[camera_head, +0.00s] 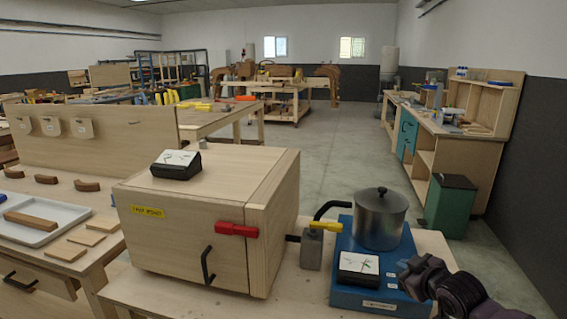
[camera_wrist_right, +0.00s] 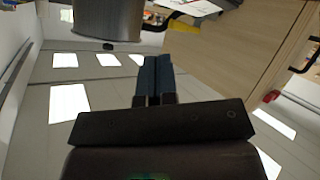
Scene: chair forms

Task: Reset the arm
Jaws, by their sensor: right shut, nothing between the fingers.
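My right gripper (camera_head: 412,272) is at the lower right of the head view, beside the right side of a blue base unit (camera_head: 400,258). In the right wrist view its two blue fingers (camera_wrist_right: 153,80) are together and empty. A metal pot (camera_head: 380,220) with a lid stands on the blue unit. The pot also shows at the top of the right wrist view (camera_wrist_right: 105,18). I cannot tell whether the gripper touches the blue unit. My left gripper is in neither view.
A large wooden box (camera_head: 185,235) with a red handle (camera_head: 237,230) and a black handle stands left of the pot on the bench. A tray (camera_head: 40,222) and wooden pieces lie at the left. A green bin (camera_head: 450,205) stands behind, near open floor.

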